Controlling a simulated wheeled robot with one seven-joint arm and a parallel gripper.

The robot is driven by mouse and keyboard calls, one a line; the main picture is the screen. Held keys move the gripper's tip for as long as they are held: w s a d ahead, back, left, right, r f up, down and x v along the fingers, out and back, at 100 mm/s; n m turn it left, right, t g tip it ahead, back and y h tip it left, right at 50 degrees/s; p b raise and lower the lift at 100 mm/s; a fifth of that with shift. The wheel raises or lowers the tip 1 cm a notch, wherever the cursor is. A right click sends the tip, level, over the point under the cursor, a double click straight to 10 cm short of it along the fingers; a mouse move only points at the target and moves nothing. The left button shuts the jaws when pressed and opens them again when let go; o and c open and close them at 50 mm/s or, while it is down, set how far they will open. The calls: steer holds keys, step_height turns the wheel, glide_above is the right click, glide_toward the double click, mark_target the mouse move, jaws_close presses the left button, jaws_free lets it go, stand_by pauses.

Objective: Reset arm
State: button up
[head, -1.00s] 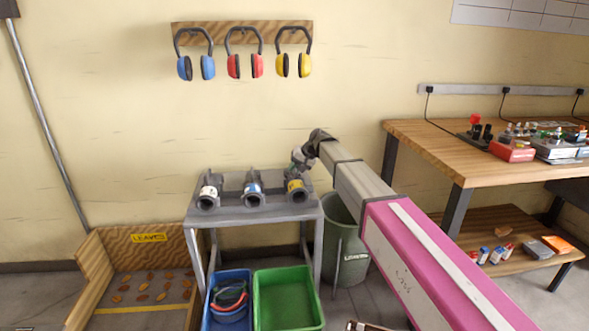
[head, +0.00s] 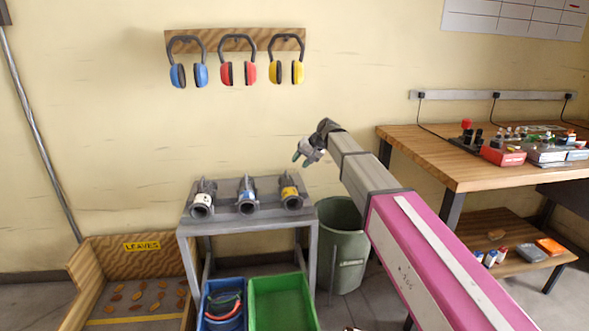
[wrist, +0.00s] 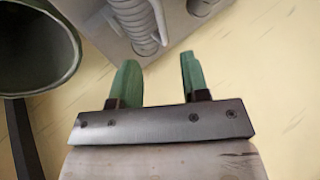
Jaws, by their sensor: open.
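My gripper (head: 302,154) is in the head view, raised in the air above the right end of the grey stand, apart from everything. In the wrist view my gripper (wrist: 158,78) shows two green fingers spread apart with nothing between them. Three dark tubular holders stand in a row on the stand: one with a white band (head: 202,199), one with a blue band (head: 247,196) and one with a yellow band (head: 290,193). Part of the stand (wrist: 205,28) and a coiled spring-like part (wrist: 143,25) show at the top of the wrist view.
A green-grey bin (head: 343,255) stands right of the stand. A blue crate (head: 207,310) and a green crate (head: 283,305) sit below. A wooden workbench (head: 430,160) is at right. Earmuffs hang on a wall rack (head: 235,44). A wooden leaves box (head: 105,258) is at left.

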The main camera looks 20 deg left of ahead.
steer(key=s+d+f+m+h, duration=0.1)
steer(key=s+d+f, duration=0.1)
steer(key=d+f, duration=0.5)
steer(key=s+d+f+m+t+h, duration=0.1)
steer(key=d+f, duration=0.3)
steer(key=d, duration=0.8)
steer(key=s+d+f+m+h, duration=0.1)
steer(key=s+d+f+h, duration=0.1)
steer(key=d+f, duration=0.5)
steer(key=s+d+f+h, duration=0.1)
steer(key=s+d+f, duration=0.2)
steer(key=d, duration=0.6)
steer(key=s+d+f+m+h, duration=0.1)
steer(key=s+d+f, duration=0.2)
steer(key=s+d, duration=0.4)
steer(key=s+d+f+g+h, duration=0.1)
steer(key=s+d+f, duration=0.3)
steer(key=d, duration=0.6)
steer(key=shift+s+d+m, duration=0.3)
steer(key=shift+s+m, duration=0.1)
steer(key=shift+s, duration=0.6)
